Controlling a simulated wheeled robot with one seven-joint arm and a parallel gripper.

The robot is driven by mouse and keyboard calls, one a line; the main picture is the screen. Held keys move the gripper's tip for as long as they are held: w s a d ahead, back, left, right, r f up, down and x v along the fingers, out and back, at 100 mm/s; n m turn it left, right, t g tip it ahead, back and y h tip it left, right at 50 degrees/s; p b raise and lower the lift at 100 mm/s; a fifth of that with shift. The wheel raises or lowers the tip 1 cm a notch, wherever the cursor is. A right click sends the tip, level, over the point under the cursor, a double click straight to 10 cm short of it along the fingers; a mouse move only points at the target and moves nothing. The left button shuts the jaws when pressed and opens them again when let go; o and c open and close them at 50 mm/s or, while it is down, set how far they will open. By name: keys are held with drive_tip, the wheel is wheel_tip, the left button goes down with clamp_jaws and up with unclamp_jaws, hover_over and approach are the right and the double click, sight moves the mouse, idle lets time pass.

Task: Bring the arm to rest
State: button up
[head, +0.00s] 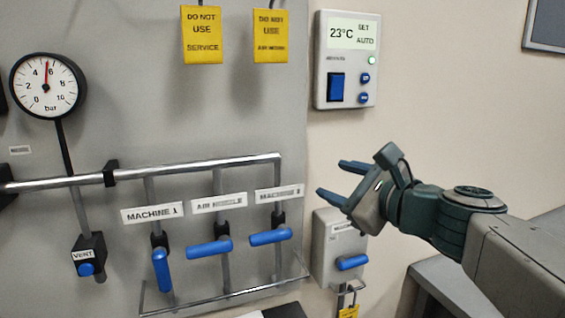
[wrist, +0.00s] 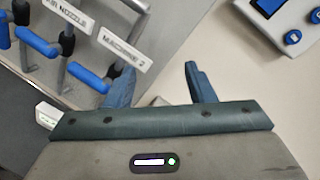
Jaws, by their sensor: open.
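My gripper (head: 338,182) is at the right of the head view, its blue fingers pointing left toward the wall panel. The fingers are apart with nothing between them. It is raised in front of the wall, above a grey switch box with a blue handle (head: 352,262). My arm reaches in from the right edge.
A grey panel (head: 130,120) at left carries a pressure gauge (head: 47,86), a pipe and several blue valve handles, including one under MACHINE 2 (head: 270,237). Two yellow tags (head: 202,35) hang above. A thermostat (head: 346,60) is on the wall above my gripper.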

drive_tip(key=s+a+f+n+g+h, duration=0.1)
drive_tip(key=s+a+f+n+g, duration=0.2)
drive_tip(key=f+n, duration=0.4)
drive_tip(key=s+f+n+g+h, duration=0.2)
drive_tip(key=s+f+n+g, duration=0.25)
drive_tip(key=f, duration=0.55)
drive_tip(key=s+d+f+n+g+h+p, duration=0.1)
drive_tip(key=s+d+f+n+g+h, duration=0.3)
drive_tip(key=f+n, duration=0.5)
drive_tip(key=s+d+n+h, duration=0.1)
drive_tip(key=s+d, duration=0.1)
drive_tip(key=s, duration=0.1)
drive_tip(key=shift+d+f+n+h, duration=0.15)
drive_tip(key=shift+f+n+h, duration=0.1)
drive_tip(key=shift+n+h, duration=0.1)
